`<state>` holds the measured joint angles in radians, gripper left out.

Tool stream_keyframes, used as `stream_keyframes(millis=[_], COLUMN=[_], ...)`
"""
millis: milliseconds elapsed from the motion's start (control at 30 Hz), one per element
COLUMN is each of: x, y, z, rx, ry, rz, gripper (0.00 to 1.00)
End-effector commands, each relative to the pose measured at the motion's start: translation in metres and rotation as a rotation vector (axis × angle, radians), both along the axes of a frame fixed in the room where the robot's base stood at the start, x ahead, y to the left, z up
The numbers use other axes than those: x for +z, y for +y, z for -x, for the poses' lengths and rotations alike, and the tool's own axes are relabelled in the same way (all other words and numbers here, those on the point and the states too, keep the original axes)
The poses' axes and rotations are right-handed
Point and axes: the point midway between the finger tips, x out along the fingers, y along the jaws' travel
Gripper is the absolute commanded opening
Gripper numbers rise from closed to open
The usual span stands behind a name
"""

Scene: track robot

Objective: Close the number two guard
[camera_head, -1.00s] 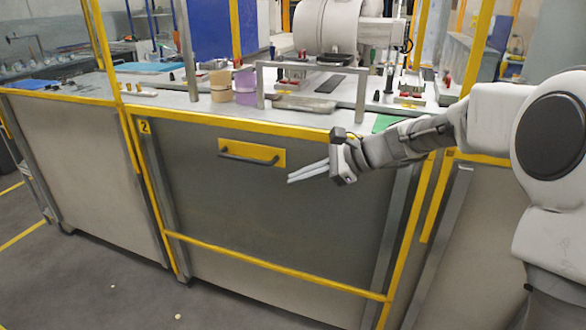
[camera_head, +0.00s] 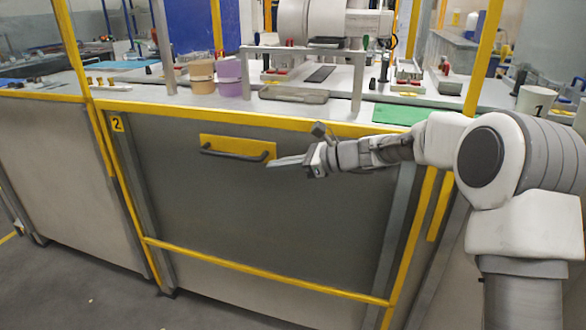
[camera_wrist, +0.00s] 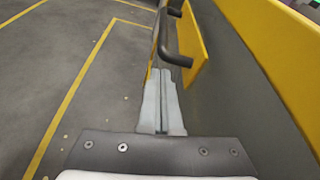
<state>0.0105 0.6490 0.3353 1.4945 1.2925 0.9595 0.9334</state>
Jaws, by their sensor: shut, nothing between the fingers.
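The number two guard (camera_head: 250,205) is a grey panel below the table edge, framed in yellow, with a "2" label (camera_head: 117,123) at its upper left. Near its top is a yellow plate with a dark bar handle (camera_head: 233,155). My gripper (camera_head: 270,163) is shut and empty, its fingertips pointing left at the right end of the handle in the head view. In the wrist view my gripper (camera_wrist: 161,72) points along the panel, just short of the dark handle (camera_wrist: 175,45) and its yellow plate (camera_wrist: 192,42). I cannot tell whether they touch.
Above the guard is a work table (camera_head: 225,107) with a brown tub (camera_head: 202,76), a purple tub (camera_head: 230,77), a metal frame and a green mat (camera_head: 400,113). Yellow posts rise at both sides. Open floor with yellow lines lies in front.

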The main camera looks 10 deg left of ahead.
Motion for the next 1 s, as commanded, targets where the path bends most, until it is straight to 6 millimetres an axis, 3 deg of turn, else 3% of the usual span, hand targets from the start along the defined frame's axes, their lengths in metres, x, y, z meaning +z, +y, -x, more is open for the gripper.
stream_keyframes(millis=[233, 667, 867, 1000], x=[-0.011, -0.011, 0.000, 0.021], y=[0.028, 0.031, 0.031, 0.032], z=[-0.004, -0.005, -0.005, -0.005], rx=[0.001, -0.001, -0.001, 0.000], ry=[-0.001, 0.001, 0.000, -0.001], rz=[0.000, 0.001, 0.000, -0.002], gripper=[0.00, 0.00, 0.00, 0.00])
